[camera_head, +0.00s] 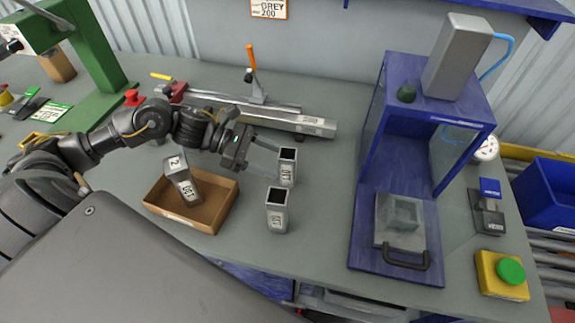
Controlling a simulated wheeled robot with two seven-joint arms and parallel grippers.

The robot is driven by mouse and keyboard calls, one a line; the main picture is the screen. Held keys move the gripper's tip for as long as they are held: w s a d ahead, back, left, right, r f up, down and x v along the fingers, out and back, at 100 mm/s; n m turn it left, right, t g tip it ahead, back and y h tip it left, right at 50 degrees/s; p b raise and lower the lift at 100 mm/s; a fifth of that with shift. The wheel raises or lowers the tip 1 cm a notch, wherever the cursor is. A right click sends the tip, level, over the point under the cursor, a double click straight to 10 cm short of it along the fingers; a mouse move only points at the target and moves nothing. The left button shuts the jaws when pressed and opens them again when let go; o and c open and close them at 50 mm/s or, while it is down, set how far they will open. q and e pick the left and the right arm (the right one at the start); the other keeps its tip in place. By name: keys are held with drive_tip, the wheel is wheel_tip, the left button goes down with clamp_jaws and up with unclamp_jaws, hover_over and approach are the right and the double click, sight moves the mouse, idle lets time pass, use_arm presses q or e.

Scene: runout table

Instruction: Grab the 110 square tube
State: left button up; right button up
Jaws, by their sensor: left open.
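Two short grey square tubes stand upright on the grey table in the middle: a rear one (287,168) and a front one (276,211), both with dark open tops and white labels. A third square tube (184,182) leans in a cardboard box (222,210). The label figures are too small to read surely, so I cannot tell which tube is the 110. My left gripper (262,157) is open, just left of the rear tube, its fingers pointing right toward it. I cannot tell whether they touch it. My right gripper is out of view.
A long tube (290,121) lies in a fixture behind, near an orange-handled clamp (252,62). A blue press frame (366,180) stands right, with a clear block inside. A yellow box with a green button (510,271) sits far right. Table between tubes and press is clear.

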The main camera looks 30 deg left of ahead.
sight(288, 164)
use_arm(q)
drive_tip(key=d, duration=0.1)
drive_tip(key=d+p, duration=0.1)
drive_tip(key=w+d+p, duration=0.1)
drive_tip(key=shift+w+d+f, duration=0.1)
drive_tip(key=shift+d+f, duration=0.15)
drive_tip(key=shift+w+d+f, duration=0.2)
drive_tip(key=shift+d+f, duration=0.15)
drive_tip(key=shift+d, duration=0.05)
drive_tip(key=c, duration=1.1)
